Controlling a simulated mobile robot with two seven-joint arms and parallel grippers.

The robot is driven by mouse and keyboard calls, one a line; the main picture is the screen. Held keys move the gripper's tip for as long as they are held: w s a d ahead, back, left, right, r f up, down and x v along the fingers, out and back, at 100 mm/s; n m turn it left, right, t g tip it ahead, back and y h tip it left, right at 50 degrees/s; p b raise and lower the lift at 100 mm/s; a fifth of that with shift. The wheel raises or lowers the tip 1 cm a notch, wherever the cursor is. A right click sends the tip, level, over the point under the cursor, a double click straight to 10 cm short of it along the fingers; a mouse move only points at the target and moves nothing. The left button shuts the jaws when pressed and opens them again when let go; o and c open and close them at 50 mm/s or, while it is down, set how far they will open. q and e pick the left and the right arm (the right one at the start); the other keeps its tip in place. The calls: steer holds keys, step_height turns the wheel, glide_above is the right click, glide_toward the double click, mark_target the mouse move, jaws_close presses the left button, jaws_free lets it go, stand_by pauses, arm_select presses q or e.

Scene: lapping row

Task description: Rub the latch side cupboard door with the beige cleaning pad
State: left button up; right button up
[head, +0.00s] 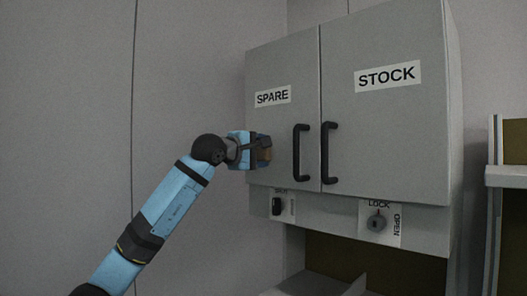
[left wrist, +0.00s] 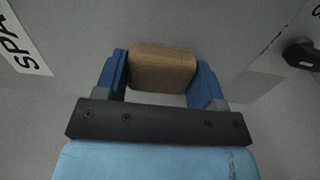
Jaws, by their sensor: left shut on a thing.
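A grey wall cupboard has two doors, the left one (head: 285,112) labelled SPARE and the right one (head: 390,110) labelled STOCK. Each door has a black handle near the middle seam. Both doors look closed. My left gripper (head: 262,152) is at the lower part of the SPARE door, left of its handle. It is shut on the beige cleaning pad (left wrist: 162,68), which sits between the blue fingers in the left wrist view. The pad is at or very near the door face; I cannot tell if it touches. My right gripper is not in view.
Below the doors, a panel carries a black switch (head: 277,206) and a round lock knob (head: 376,222) marked LOCK and OPEN. An open shelf space lies beneath. A shelf unit (head: 507,177) stands at the right edge. The wall at left is bare.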

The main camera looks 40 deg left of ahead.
arm_select(q)
steer(key=shift+w+a+f, duration=0.1)
steer(key=shift+a, duration=1.05)
arm_select(e)
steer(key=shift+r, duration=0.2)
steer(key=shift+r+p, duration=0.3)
steer(key=shift+p, duration=0.1)
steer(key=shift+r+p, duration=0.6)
arm_select(q)
steer(key=shift+s+d+r, duration=0.1)
steer(key=shift+d+r, duration=0.15)
steer(key=shift+d, duration=0.4)
steer(key=shift+s+d+r, duration=0.1)
steer(key=shift+d+r, duration=0.1)
steer(key=shift+d, duration=0.5)
steer(key=shift+d+r, duration=0.25)
steer(key=shift+d, duration=0.4)
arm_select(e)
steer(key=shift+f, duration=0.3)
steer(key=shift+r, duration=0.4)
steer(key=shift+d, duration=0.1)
arm_select(q)
steer(key=a, duration=0.7)
steer(key=shift+w, duration=0.35)
steer(key=shift+s, duration=0.1)
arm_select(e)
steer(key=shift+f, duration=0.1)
